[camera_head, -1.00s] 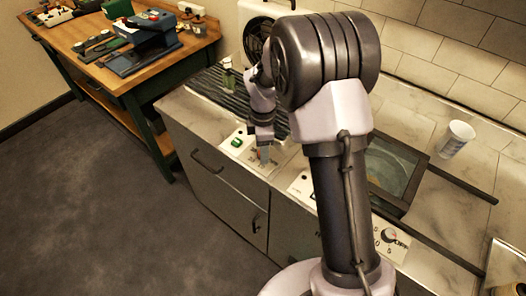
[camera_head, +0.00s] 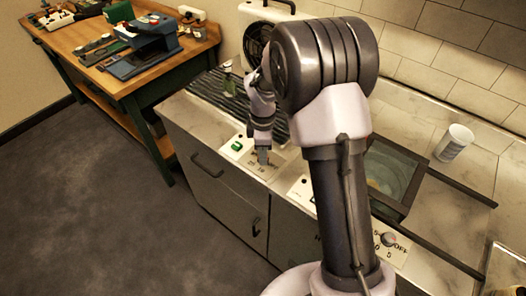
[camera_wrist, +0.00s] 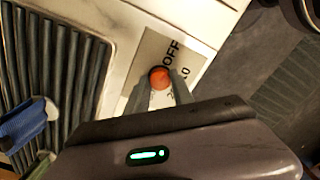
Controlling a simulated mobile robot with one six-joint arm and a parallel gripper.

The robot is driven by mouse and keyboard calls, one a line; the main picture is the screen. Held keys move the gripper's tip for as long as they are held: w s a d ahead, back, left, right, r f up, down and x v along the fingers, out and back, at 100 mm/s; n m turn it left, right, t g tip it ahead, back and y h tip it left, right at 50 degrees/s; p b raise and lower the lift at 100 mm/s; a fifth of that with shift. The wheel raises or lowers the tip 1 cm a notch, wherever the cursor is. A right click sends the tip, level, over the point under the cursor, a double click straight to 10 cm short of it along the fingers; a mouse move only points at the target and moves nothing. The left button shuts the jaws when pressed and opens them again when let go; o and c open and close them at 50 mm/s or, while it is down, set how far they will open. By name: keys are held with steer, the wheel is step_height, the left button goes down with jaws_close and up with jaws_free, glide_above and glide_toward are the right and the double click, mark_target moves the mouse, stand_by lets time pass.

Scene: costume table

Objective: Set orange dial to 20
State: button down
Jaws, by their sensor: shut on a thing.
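The orange dial (camera_wrist: 159,77) is a round knob on a grey plate (camera_wrist: 153,50) with black markings in the wrist view. "OFF" and a number ending in 0 can be read there; other marks are partly covered. My gripper (camera_wrist: 157,88) has its two grey fingers on either side of the dial and is shut on it. In the head view my gripper (camera_head: 263,157) points down at the counter-front panel, and the dial is hidden behind it. I cannot tell which mark the dial points to.
A green switch (camera_head: 237,146) sits left of my gripper. A ribbed black drainer (camera_head: 228,92) with a green bottle (camera_head: 228,80) lies behind. A glass-topped unit (camera_head: 392,180), another dial (camera_head: 388,239) and a white cup (camera_head: 454,142) are to the right.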

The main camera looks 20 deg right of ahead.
steer(key=m+p, duration=0.1)
steer(key=m, duration=1)
steer(key=shift+m, duration=0.3)
steer(key=m, duration=0.5)
steer(key=shift+b, duration=0.4)
steer(key=m+b, duration=0.1)
steer(key=m, duration=0.4)
steer(key=shift+m, duration=0.3)
steer(key=c, duration=1.1)
jaws_free()
steer(key=shift+r, duration=0.1)
